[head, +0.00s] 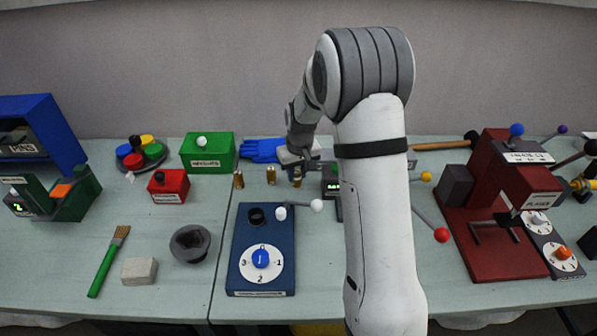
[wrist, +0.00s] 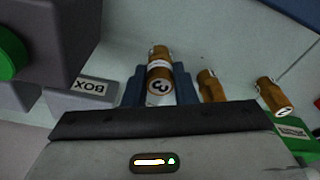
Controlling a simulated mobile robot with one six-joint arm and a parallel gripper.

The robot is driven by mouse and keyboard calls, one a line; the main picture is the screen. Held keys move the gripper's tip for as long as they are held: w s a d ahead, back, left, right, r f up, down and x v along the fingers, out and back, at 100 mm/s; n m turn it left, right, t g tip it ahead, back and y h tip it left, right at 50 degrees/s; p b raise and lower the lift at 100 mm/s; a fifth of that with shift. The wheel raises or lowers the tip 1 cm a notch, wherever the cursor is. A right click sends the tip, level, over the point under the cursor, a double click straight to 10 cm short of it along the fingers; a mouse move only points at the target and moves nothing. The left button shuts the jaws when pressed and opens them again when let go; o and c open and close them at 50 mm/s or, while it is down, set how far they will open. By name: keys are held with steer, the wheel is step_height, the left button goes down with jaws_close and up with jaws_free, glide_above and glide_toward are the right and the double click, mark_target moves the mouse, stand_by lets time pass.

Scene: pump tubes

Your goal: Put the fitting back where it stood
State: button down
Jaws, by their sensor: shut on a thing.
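The fitting in my gripper is a small brass cylinder (wrist: 159,84) with a white band and a dark "3". My gripper (wrist: 158,72) is shut on it, with a bluish finger on each side. In the head view my gripper (head: 297,167) points down at the back of the table, and the held fitting (head: 297,179) shows under it. I cannot tell whether its foot touches the table. Two similar brass fittings stand beside it in a row, a middle one (head: 271,175) and a left one (head: 238,179). They also show in the wrist view (wrist: 210,86) (wrist: 272,95).
A green box (head: 208,153) and a blue glove (head: 262,150) lie behind the row. A red box (head: 168,186) stands left. A blue dial panel (head: 262,280) is in front. A grey block with a green knob (wrist: 45,45) is close beside my gripper. My arm hides some table.

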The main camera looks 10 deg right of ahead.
steer(key=c, duration=1.2)
jaws_free()
steer(key=shift+f, duration=0.15)
step_height(320, 180, up, 11)
steer(key=s, duration=0.2)
steer(key=s+r+m, duration=0.1)
steer(key=s+r, duration=0.2)
steer(key=s, duration=0.4)
steer(key=s+r, duration=0.3)
steer(key=s, duration=0.4)
steer(key=shift+m+t, duration=0.5)
steer(key=shift+m, duration=0.1)
steer(key=s, duration=0.5)
steer(key=s+f, duration=0.1)
steer(key=s, duration=0.8)
steer(key=shift+s+d+f, duration=0.25)
steer(key=shift+s+d, duration=0.1)
steer(key=shift+s, duration=0.05)
